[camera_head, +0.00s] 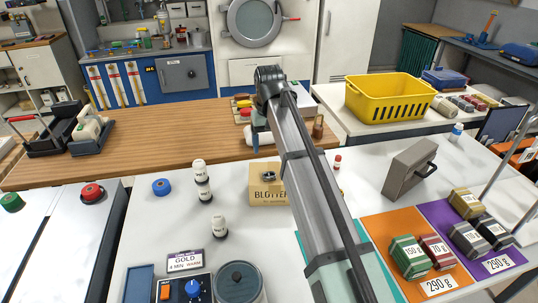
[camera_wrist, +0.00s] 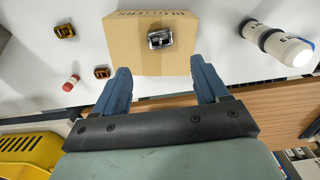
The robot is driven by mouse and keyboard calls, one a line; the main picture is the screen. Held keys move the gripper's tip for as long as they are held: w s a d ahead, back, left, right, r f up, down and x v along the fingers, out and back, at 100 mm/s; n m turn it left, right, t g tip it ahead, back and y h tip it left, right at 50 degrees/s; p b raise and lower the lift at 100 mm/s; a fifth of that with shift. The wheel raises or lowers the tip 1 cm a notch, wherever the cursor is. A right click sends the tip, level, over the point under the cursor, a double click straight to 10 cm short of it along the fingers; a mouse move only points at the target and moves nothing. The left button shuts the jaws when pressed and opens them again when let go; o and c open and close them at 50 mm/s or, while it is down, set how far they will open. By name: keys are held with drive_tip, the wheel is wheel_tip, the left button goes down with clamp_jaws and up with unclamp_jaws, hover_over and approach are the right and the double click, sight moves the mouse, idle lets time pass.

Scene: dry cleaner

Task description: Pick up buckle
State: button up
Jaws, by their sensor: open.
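A silver metal buckle (camera_wrist: 160,38) lies on top of a tan cardboard box (camera_wrist: 125,40) in the wrist view. In the head view the buckle (camera_head: 268,176) shows as a small dark-and-silver shape on the box (camera_head: 266,198), partly beside my arm. My gripper (camera_wrist: 160,72) is open, with its two blue fingers apart and nothing between them. The fingertips point toward the box, and the buckle lies ahead of the gap between them, not between the fingers. In the head view my arm hides much of the gripper.
Two other small buckle-like pieces, gold (camera_wrist: 65,31) and copper (camera_wrist: 102,72), lie beside the box, with a red-capped vial (camera_wrist: 71,83). White bottles (camera_head: 203,180) stand left of the box. A yellow basket (camera_head: 390,98) stands behind right. A grey block with a handle (camera_head: 408,172) is right.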

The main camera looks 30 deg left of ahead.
drive_tip(key=shift+r, duration=0.75)
drive_tip(key=shift+c, duration=0.9)
drive_tip(key=shift+d, duration=0.1)
